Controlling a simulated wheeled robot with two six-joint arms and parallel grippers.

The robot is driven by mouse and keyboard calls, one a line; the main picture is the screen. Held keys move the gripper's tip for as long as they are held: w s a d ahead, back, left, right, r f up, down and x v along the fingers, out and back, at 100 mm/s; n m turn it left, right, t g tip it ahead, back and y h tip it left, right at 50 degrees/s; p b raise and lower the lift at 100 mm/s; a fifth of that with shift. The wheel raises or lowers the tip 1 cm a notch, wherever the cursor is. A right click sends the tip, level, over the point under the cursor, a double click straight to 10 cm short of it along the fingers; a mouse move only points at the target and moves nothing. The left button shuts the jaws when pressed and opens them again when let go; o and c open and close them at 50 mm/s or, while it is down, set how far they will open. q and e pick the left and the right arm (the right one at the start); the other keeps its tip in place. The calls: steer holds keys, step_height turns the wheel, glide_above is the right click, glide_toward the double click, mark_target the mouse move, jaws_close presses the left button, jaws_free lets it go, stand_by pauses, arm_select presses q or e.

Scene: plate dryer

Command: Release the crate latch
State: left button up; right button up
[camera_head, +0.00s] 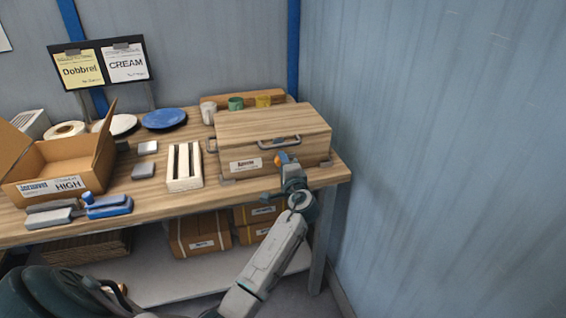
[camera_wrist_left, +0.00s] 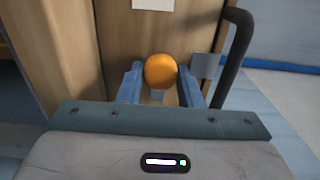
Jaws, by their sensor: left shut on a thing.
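The wooden crate (camera_head: 250,148), with its lid down and a white label on its front, stands at the right end of the workbench. My left gripper (camera_head: 283,161) is at the crate's front face, right of the label. It is shut on a round orange latch knob (camera_head: 279,159). In the left wrist view the orange knob (camera_wrist_left: 160,68) sits between the two blue-grey fingers of my left gripper (camera_wrist_left: 160,82). The latch parts behind the knob are mostly hidden. My right gripper does not show.
A dark handle (camera_wrist_left: 238,45) stands close right of my left gripper in the wrist view. A white slatted rack (camera_head: 184,168), an open cardboard box (camera_head: 74,165) and a blue plate (camera_head: 164,118) are left of the crate. A blue-grey wall (camera_head: 440,150) is at right.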

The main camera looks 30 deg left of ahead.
arm_select(q)
steer(key=shift+f, duration=0.1)
stand_by(0.3)
steer(key=o, duration=0.9)
steer(key=b+v, duration=0.2)
steer(key=v, duration=0.8)
steer(key=shift+s+d+b, duration=0.2)
steer(key=shift+d+b, duration=0.1)
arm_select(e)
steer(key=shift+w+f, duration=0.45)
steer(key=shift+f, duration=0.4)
